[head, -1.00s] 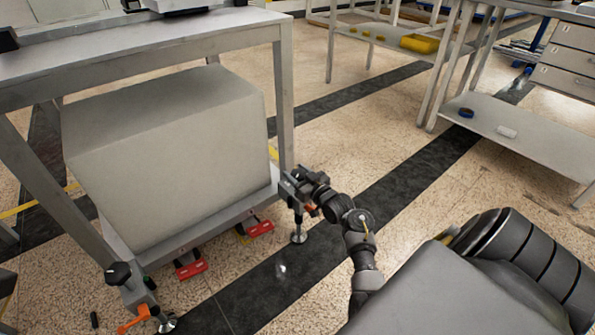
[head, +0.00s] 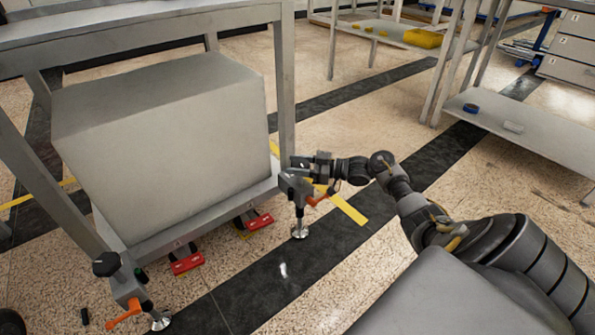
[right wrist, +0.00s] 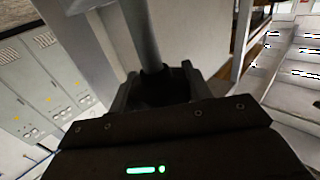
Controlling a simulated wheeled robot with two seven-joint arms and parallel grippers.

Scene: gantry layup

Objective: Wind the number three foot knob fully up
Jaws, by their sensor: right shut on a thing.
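My right gripper (head: 304,163) is at the levelling foot (head: 299,212) on the frame's near right corner. It is shut on the top of that foot, on its knob, which is mostly hidden by the jaws. In the right wrist view the jaws (right wrist: 165,92) close around something dark, and a grey post rises behind it. The foot has an orange lever (head: 318,197) and a round metal pad standing on the dark floor strip. I cannot read a number on it. A second foot at the near left corner has a black knob (head: 106,264) in plain view. My left gripper is not in view.
A large pale block (head: 165,150) sits low inside the grey metal frame (head: 284,90). Red pedals (head: 187,263) stick out below its front edge. A shelved bench (head: 535,135) stands to the right. Floor between is clear.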

